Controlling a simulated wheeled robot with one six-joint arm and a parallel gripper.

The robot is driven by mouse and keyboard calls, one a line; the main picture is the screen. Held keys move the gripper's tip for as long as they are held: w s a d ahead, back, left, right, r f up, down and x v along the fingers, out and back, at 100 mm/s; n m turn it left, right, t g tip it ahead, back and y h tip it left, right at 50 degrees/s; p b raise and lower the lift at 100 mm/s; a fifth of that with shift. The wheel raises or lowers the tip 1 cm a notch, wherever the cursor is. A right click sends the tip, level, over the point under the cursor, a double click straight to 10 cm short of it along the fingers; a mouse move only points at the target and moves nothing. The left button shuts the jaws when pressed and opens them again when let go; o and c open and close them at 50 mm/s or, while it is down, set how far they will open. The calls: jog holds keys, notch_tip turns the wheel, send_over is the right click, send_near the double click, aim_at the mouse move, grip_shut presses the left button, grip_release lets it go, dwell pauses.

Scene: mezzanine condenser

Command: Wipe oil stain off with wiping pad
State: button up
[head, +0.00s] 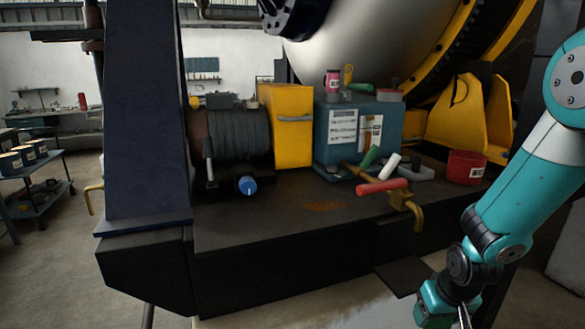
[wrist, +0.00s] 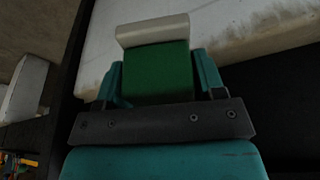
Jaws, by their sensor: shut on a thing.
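The oil stain (head: 325,206) is a brownish-orange patch on the dark top of the machine bed (head: 270,222), left of the red-handled tap. My gripper (head: 447,312) is low at the bottom right of the head view, below the bed's top and partly cut off by the frame. In the wrist view my gripper (wrist: 158,78) has its two teal fingers shut on the wiping pad (wrist: 157,70), a green block with a pale strip (wrist: 152,29) along its far end. The pad is away from the stain. In the head view I cannot make out the pad.
A tap with a red handle (head: 382,187) juts over the bed's front edge, between my arm and the stain. Behind stand a blue box (head: 345,160), a yellow block (head: 292,125) and a red tin (head: 466,168). A blue knob (head: 246,186) sits left. The bed is clear around the stain.

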notch_tip(320, 180, down, 7)
jog(key=b, duration=0.4)
jog(key=shift+a+f, duration=0.15)
jog(key=shift+a, duration=0.1)
